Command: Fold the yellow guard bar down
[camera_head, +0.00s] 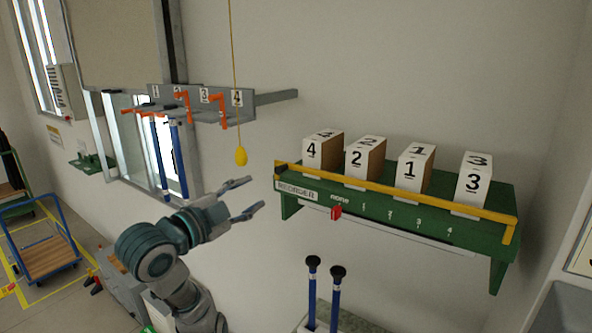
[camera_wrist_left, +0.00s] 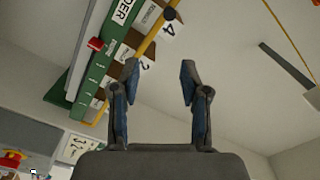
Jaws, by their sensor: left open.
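The yellow guard bar (camera_head: 385,188) runs along the front of the green shelf (camera_head: 400,215), across the lower front of the white boxes, with a short upright at each end. It also shows in the left wrist view (camera_wrist_left: 153,32), slanting near the top. My left gripper (camera_head: 255,194) is open and empty, just left of the bar's left end and apart from it. In the left wrist view its two fingers (camera_wrist_left: 160,75) are spread with nothing between them. My right gripper is in neither view.
Boxes numbered 4 (camera_head: 316,156), 2 (camera_head: 358,162), 1 (camera_head: 409,169) and 3 (camera_head: 468,184) stand on the shelf. A red tab (camera_head: 336,212) sits on its front. A yellow pull (camera_head: 240,156) hangs near my gripper. Blue rods (camera_head: 311,290) stand below the shelf.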

